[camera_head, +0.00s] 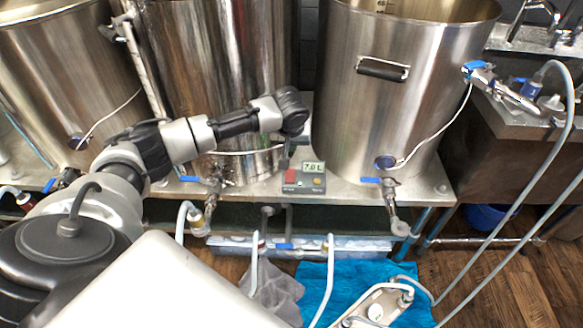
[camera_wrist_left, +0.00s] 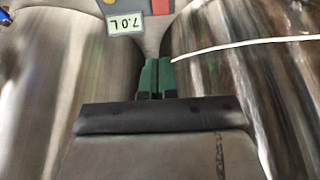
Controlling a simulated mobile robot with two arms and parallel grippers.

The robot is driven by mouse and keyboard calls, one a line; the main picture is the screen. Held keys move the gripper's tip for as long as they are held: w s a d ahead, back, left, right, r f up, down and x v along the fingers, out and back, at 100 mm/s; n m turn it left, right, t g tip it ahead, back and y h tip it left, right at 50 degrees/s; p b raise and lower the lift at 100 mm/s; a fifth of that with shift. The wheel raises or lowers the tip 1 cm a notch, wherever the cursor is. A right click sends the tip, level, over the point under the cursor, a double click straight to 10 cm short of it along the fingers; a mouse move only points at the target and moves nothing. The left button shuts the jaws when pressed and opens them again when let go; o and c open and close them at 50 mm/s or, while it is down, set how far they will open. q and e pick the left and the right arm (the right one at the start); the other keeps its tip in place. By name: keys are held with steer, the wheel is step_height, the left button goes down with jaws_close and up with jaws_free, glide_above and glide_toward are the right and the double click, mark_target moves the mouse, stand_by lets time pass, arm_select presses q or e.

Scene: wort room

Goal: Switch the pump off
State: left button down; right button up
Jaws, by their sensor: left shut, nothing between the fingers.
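A small grey control box (camera_head: 303,181) with a lit display reading 7.0 L stands on the metal bench between two steel kettles. A red switch (camera_head: 290,177) is on its left part. In the left wrist view the display (camera_wrist_left: 124,21) appears upside down, with a red patch (camera_wrist_left: 160,6) beside it at the top edge. My left gripper (camera_wrist_left: 156,72) has green fingertips, shut together and empty, pointing toward the box but apart from it in that picture. In the head view my left wrist (camera_head: 291,108) is above and behind the box. My right gripper is not in view.
Steel kettles (camera_head: 395,95) (camera_head: 215,60) stand on either side of the box. Valves with blue handles (camera_head: 390,188) stick out at the front. A white cable (camera_wrist_left: 235,45) crosses right of the fingers. Hoses and a blue towel (camera_head: 335,285) lie below the bench.

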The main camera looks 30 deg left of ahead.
arm_select(q)
steer(key=b, duration=0.2)
glide_toward(292, 171)
steer(key=shift+w+a+f, duration=0.4)
steer(key=shift+w+f, duration=0.1)
steer(key=shift+f, duration=0.05)
steer(key=x, duration=0.2)
steer(key=b+x, duration=0.1)
steer(key=x, duration=0.1)
steer(key=shift+s+f, duration=0.15)
steer(key=shift+f, duration=0.75)
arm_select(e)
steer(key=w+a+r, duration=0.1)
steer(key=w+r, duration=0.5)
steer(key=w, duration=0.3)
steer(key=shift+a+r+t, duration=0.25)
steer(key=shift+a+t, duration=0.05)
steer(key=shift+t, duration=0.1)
